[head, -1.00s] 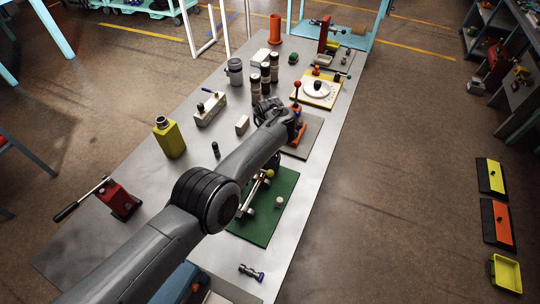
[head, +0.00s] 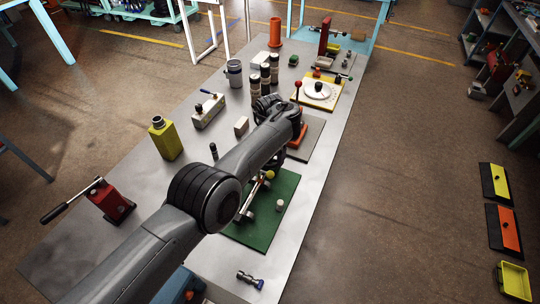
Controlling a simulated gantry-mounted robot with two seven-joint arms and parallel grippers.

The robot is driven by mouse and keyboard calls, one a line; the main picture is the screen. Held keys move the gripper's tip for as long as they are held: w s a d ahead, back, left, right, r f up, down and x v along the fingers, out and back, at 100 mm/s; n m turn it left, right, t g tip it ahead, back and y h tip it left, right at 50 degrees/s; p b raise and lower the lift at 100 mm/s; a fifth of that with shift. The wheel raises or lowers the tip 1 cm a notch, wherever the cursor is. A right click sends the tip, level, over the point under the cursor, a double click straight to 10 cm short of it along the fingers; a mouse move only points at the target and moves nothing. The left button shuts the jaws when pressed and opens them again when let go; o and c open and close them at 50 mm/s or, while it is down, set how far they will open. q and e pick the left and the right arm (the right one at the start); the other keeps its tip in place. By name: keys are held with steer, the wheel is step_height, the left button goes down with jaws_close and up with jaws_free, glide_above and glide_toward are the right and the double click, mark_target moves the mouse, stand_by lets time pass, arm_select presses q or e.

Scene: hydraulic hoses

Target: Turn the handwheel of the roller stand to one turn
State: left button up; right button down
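My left arm comes in from the lower left and reaches over the workbench. Its gripper (head: 268,106) is beside the orange-based stand with a red ball knob (head: 298,84). The wrist hides the fingertips, so I cannot tell whether they are open or touch anything. On a green plate (head: 283,222) stands a fixture with silver rollers and a yellow ball (head: 270,175), which may be the roller stand. My forearm covers part of it, and I cannot make out a handwheel there. A white disc with a black knob (head: 319,89) lies on a yellow plate behind the gripper. My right gripper is out of view.
Dark-capped bottles (head: 265,75) stand just behind the gripper. A yellow can (head: 165,138), a grey block with a blue-tipped lever (head: 208,110) and a red lever device (head: 110,203) stand to the left. A metal fitting (head: 250,279) lies near the front. The bench's right edge is clear.

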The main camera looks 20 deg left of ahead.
arm_select(q)
steer(key=shift+n, duration=0.9)
steer(key=o, duration=1)
steer(key=shift+r, duration=0.1)
step_height(320, 180, up, 11)
steer(key=shift+f+p, duration=0.2)
steer(key=shift+p, duration=0.65)
